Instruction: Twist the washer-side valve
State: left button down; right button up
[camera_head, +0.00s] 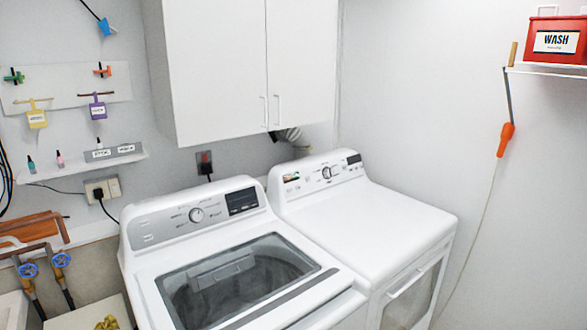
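Two valves with round blue handwheels sit on pipes at the lower left. The valve nearer the washer (61,260) is the right one of the pair. The other valve (28,270) is just to its left and slightly lower. Each has a brownish pipe running down below it. The white top-loading washer (150,231) stands to the right of the valves, with a dark glass lid. Neither of my grippers is in view.
A reddish-brown board (30,228) is just above the valves. A small shelf (90,163) and a wall outlet (102,190) are nearby. A gold object (107,323) shows at the bottom edge.

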aim_at(61, 259)
jog(key=u, duration=1.7)
